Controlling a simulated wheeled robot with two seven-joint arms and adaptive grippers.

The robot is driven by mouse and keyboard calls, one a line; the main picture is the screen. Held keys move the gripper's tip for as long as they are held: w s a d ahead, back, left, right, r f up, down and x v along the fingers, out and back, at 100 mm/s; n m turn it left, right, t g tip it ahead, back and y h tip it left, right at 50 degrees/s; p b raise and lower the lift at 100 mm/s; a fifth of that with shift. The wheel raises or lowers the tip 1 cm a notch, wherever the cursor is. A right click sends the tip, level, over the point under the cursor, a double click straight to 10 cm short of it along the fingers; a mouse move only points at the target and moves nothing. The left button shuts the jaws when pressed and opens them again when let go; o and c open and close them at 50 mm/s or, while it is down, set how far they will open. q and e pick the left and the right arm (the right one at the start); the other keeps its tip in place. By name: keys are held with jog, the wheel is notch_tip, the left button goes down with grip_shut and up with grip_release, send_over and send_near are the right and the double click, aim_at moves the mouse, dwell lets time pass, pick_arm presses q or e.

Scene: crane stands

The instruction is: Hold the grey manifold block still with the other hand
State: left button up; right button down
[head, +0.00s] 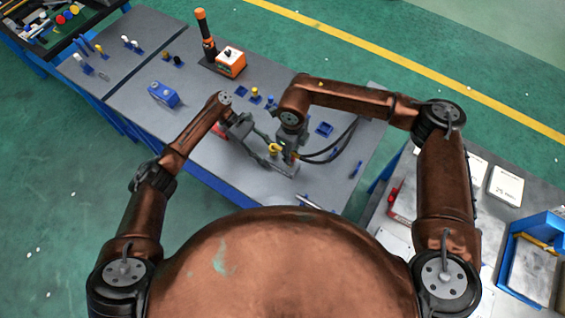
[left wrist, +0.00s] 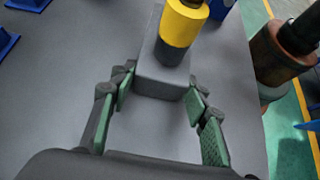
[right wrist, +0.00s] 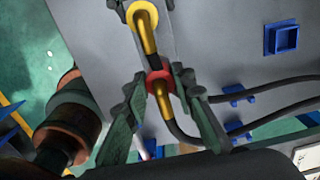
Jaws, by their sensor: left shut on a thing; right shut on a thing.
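The grey manifold block (left wrist: 158,84) lies on the grey bench, and my left gripper (left wrist: 160,88) is shut on its near end, one finger on each side. A yellow fitting (left wrist: 184,24) with a dark lower part stands on top of the block; it also shows in the head view (head: 274,148). In the right wrist view my right gripper (right wrist: 155,80) is shut on a black hose's end fitting (right wrist: 162,98), yellow with a red ring. This fitting is in line with a curved yellow pipe (right wrist: 145,30) over the block. Whether they are fully joined I cannot tell.
Black hoses (head: 330,155) run right from the work area through blue clips (right wrist: 238,94). A blue square holder (right wrist: 281,38) is beside them. An orange box (head: 231,62) and a blue box (head: 163,94) stand farther back on the bench. The bench's front left is clear.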

jog(key=shift+r, duration=1.6)
pick_arm(q)
jog(key=o, duration=1.5)
jog(key=shift+c, duration=0.2)
jog(key=v, duration=1.1)
jog(key=shift+w+a+r, duration=0.2)
jog(key=shift+w+r, duration=0.05)
pick_arm(e)
jog(key=shift+r, duration=0.25)
pick_arm(q)
jog(key=shift+a+r+p, duration=0.1)
jog(key=shift+r+p, duration=0.75)
jog(key=shift+r, duration=0.2)
pick_arm(e)
jog(key=shift+r, duration=1.7)
